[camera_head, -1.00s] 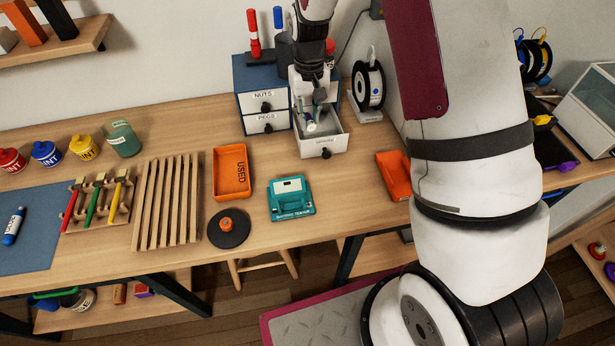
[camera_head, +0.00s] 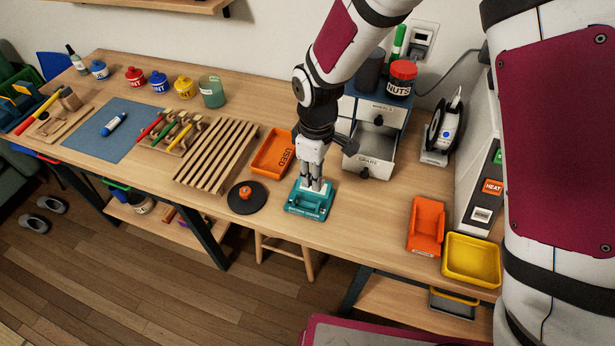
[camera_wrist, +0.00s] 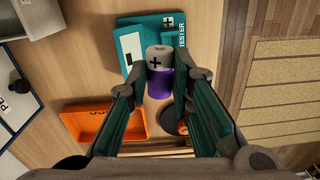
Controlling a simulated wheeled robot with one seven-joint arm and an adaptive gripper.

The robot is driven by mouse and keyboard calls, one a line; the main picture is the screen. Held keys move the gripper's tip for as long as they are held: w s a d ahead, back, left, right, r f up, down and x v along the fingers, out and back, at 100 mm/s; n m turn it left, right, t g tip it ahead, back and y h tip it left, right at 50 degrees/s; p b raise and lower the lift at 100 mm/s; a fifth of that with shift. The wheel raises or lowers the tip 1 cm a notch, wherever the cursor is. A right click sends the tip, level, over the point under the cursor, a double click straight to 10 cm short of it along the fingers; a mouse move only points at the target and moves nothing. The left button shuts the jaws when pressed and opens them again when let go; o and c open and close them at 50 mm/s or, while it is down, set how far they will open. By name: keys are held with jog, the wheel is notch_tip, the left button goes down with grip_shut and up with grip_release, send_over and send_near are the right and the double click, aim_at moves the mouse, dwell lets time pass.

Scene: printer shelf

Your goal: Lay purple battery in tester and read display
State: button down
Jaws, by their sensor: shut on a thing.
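The purple battery (camera_wrist: 158,82), with a grey end marked with a plus, is between the two fingers of my gripper (camera_wrist: 160,92) in the wrist view. My gripper is shut on it. The teal tester (camera_wrist: 128,48) lies behind the battery there, its plus-marked end near the battery's grey end. In the head view my gripper (camera_head: 313,186) points down right over the tester (camera_head: 309,205), and the battery cannot be made out. Whether the battery touches the tester's cradle is unclear. The tester's display is mostly hidden by the gripper in the head view.
An orange USED tray (camera_head: 272,154) and a black disc with an orange knob (camera_head: 247,198) stand left of the tester.

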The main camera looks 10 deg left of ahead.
jog(key=shift+s+a+n, duration=0.5)
jog(key=shift+s+a, duration=0.25)
jog(key=shift+a, duration=0.05)
jog(key=shift+d, duration=0.1)
jog(key=shift+f+b, duration=0.9)
jog(key=shift+f, duration=1.65)
jog(key=shift+f+b, duration=0.6)
jog(key=shift+f, duration=0.7)
jog(key=c, duration=1.3)
grip_release()
jog(key=shift+c, duration=0.2)
notch_tip(320, 180, up, 7)
jog(key=p, duration=0.2)
jog(key=shift+p, duration=0.35)
